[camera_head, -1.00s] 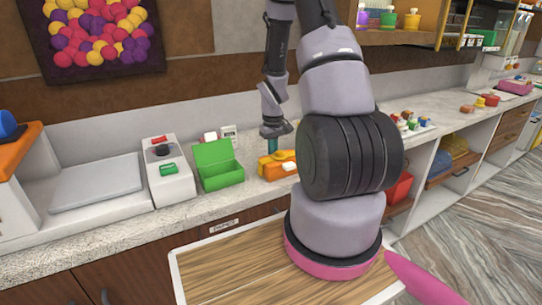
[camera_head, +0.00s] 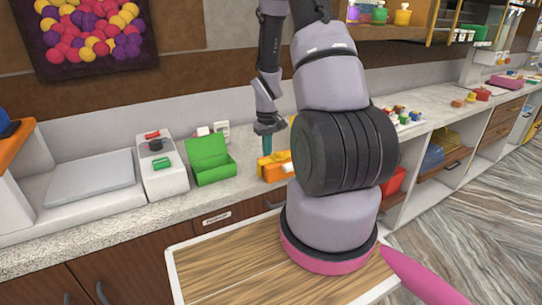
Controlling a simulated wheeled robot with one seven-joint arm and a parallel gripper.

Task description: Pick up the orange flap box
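The orange flap box (camera_head: 271,172) sits on the counter, right of a green flap box (camera_head: 212,170) with its lid raised. My arm hides the right part of the orange box. My gripper (camera_head: 267,146) points down just above the orange box, with a teal finger part reaching to its top. Whether the fingers touch the box or grip it cannot be made out at this size.
A white device with red and green buttons (camera_head: 161,176) and a grey-topped scale (camera_head: 91,178) stand left of the boxes. Small coloured items (camera_head: 408,115) lie farther right on the counter. A shelf with bottles hangs above. Some counter front edge is clear.

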